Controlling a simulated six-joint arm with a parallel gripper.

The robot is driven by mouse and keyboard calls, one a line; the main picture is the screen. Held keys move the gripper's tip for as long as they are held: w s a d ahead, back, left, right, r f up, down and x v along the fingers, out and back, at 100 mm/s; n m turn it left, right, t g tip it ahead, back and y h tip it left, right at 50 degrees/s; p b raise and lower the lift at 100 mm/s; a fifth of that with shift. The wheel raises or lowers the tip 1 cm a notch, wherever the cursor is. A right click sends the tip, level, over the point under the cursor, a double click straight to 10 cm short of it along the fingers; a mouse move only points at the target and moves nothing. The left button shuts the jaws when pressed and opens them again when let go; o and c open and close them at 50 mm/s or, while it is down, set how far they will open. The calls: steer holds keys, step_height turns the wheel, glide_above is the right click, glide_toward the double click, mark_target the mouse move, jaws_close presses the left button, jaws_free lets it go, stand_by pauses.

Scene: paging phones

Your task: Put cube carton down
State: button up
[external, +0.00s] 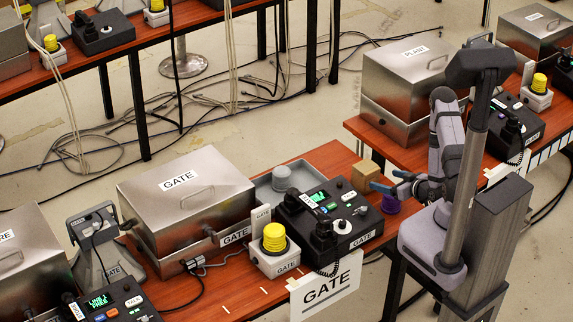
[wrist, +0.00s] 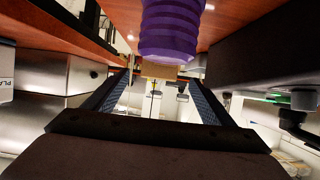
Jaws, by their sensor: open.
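The cube carton (external: 366,173) is a small tan box at the right end of the near table, beside the grey tray. My gripper (external: 383,180) is open, with its blue fingers pointing left towards the carton. In the wrist view, part of the tan carton (wrist: 157,71) shows beyond and between the spread fingers. A purple ribbed object (wrist: 168,30) covers much of it there. I cannot tell whether a finger touches the carton.
The purple object (external: 390,205) stands close below my gripper. A grey tray (external: 262,190) holding a grey round piece (external: 281,178) and a black phone console (external: 330,222) are to the left. A steel box (external: 408,80) stands on the table behind.

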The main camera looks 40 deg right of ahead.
steer(key=shift+w+a+f+n+g, duration=0.2)
steer(key=shift+w+n+g, duration=0.1)
steer(key=shift+g, duration=0.2)
steer(key=shift+w+a+f+n+g, duration=0.2)
steer(key=shift+n+g, duration=0.1)
steer(key=shift+g, duration=0.6)
steer(key=shift+s+g, duration=0.1)
steer(key=shift+g, duration=0.5)
steer(key=shift+s+a+r+g, duration=0.15)
steer(key=shift+s+g, duration=0.1)
steer(key=shift+g, duration=0.25)
steer(key=s+r+g, duration=0.1)
steer(key=s+a+r+g, duration=0.1)
steer(key=s, duration=0.1)
steer(key=s+a+r+g, duration=0.1)
steer(key=shift+s+g+h, duration=0.2)
steer(key=shift+g+h, duration=0.1)
steer(key=s+a+r+g, duration=0.2)
steer(key=s+a+r, duration=0.1)
steer(key=s, duration=0.3)
steer(key=s+a+r+m+g, duration=0.1)
steer(key=s+a+r+g, duration=0.2)
steer(key=s+r, duration=0.1)
steer(key=shift+s+a+r, duration=0.2)
steer(key=shift+s+r, duration=0.1)
steer(key=shift+s, duration=0.6)
